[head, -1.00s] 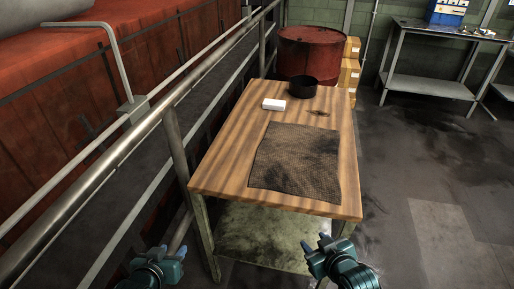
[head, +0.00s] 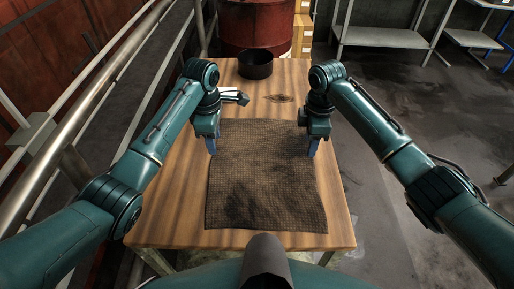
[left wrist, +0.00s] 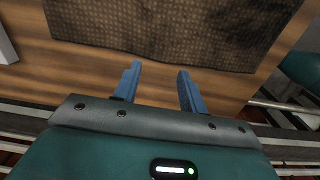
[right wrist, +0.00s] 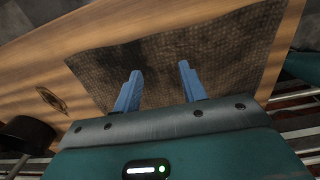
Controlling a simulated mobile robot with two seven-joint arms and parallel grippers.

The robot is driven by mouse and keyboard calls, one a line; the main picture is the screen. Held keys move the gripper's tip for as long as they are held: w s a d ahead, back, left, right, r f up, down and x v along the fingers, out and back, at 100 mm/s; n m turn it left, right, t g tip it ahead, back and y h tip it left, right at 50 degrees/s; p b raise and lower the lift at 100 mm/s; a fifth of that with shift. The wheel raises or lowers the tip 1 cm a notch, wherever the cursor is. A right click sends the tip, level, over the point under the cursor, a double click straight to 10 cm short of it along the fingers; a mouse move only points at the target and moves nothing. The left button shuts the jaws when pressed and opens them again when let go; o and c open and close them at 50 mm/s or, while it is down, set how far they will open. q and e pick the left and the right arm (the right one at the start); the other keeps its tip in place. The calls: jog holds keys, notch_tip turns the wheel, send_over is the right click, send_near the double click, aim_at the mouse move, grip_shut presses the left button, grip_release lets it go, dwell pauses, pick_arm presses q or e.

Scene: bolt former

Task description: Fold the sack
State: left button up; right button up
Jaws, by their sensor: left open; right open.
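The sack (head: 265,185) is a brown woven cloth with dark stains, spread flat on the wooden table. It also shows in the left wrist view (left wrist: 190,30) and the right wrist view (right wrist: 210,55). My left gripper (head: 212,150) is open, pointing down at the sack's left edge, towards the far end. In its wrist view the fingers are apart over bare wood just beside the cloth. My right gripper (head: 312,150) is open at the sack's right edge. In its wrist view the fingertips overlap the cloth. I cannot tell whether either gripper touches the sack.
The wooden table (head: 165,215) has bare strips around the sack. A black round pan (head: 256,65) stands at its far end. A metal railing (head: 75,125) runs along the left; a red drum (head: 255,25) stands behind.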

aim_at(218, 165)
pick_arm(q)
jog(key=shift+s+f, duration=0.15)
jog(key=shift+f, duration=3.6)
pick_arm(e)
jog(key=shift+s+f, duration=0.15)
jog(key=shift+f, duration=3.65)
pick_arm(q)
jog(key=shift+f, duration=0.15)
pick_arm(e)
jog(key=shift+f, duration=0.15)
pick_arm(q)
grip_shut()
pick_arm(e)
jog(key=shift+d, duration=0.1)
grip_shut()
